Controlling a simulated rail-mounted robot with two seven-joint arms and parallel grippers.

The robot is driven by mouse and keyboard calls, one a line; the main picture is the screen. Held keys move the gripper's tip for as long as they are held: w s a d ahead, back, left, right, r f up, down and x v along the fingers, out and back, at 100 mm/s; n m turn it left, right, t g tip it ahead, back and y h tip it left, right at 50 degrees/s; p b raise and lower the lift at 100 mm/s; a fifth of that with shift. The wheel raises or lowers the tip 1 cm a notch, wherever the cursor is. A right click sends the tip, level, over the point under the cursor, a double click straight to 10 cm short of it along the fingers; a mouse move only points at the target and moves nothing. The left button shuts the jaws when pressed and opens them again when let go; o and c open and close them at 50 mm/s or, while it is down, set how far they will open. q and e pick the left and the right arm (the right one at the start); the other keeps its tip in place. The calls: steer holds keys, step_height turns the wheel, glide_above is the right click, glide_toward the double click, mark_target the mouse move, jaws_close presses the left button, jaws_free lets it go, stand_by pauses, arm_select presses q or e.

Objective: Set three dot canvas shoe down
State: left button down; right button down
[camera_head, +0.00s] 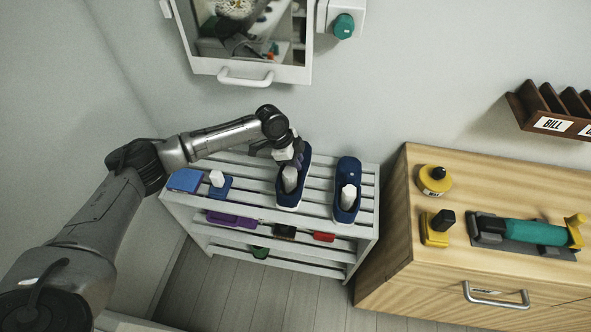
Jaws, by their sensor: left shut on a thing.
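Two dark blue shoes with light soles are at the top of the white slatted rack (321,185). My left gripper (289,158) is shut on the left shoe (288,200), at the back part of it; the fingers hide some of that part. This shoe is upright, at the level of the top shelf, with a whitish block standing up from it. I cannot tell whether its sole touches the slats. The other shoe (348,171) stands to its right, apart from it, also with a whitish block. Dot marks are too small to make out. My right gripper is out of view.
Blue items (187,179) lie on the rack's left end. Purple, dark and red items (324,237) are on the lower shelf. A wooden cabinet (412,225) stands close on the right with tools on top. A wall cabinet with a handle (246,79) hangs above.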

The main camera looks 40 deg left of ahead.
arm_select(q)
step_height(320, 180, down, 4)
steer(key=shift+f, duration=0.15)
steer(key=shift+w+a+f, duration=0.1)
steer(key=shift+w+f, duration=0.15)
steer(key=shift+f, duration=0.05)
steer(key=shift+f+b, duration=0.1)
steer(key=shift+b, duration=0.2)
steer(key=c, duration=1)
jaws_free()
steer(key=shift+p+v, duration=0.4)
steer(key=shift+v, duration=3.45)
